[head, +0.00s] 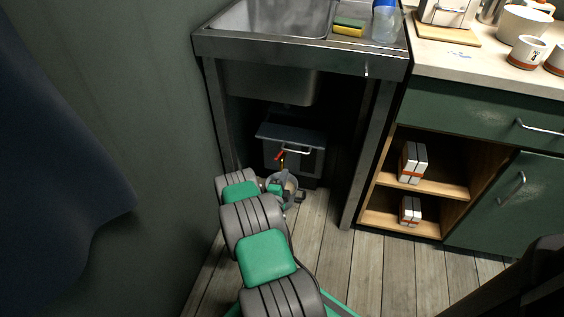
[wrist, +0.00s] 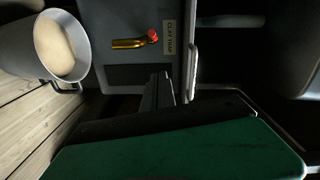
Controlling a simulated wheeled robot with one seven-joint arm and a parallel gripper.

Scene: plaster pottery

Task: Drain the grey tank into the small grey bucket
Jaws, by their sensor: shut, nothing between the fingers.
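The grey tank (head: 310,158) stands under the sink; in the wrist view (wrist: 125,15) it carries a "CLAY TRAP" label. Its brass tap (wrist: 128,43) has a red handle (wrist: 153,35), which also shows in the head view (head: 280,155). I cannot tell the valve's setting. The small grey bucket (wrist: 22,45) stands on the floor under the tap, with pale beige content inside. No stream shows between spout and bucket. My gripper (wrist: 160,82) is shut and empty, close in front of the tank and beside the tap, apart from the red handle. My arm partly hides the bucket in the head view.
The steel sink (head: 300,43) and its legs frame the space around the tank. A green wall (head: 160,120) is close on the left. An open wooden shelf (head: 440,186) with boxes is on the right. Plank floor (head: 325,260) is clear in front.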

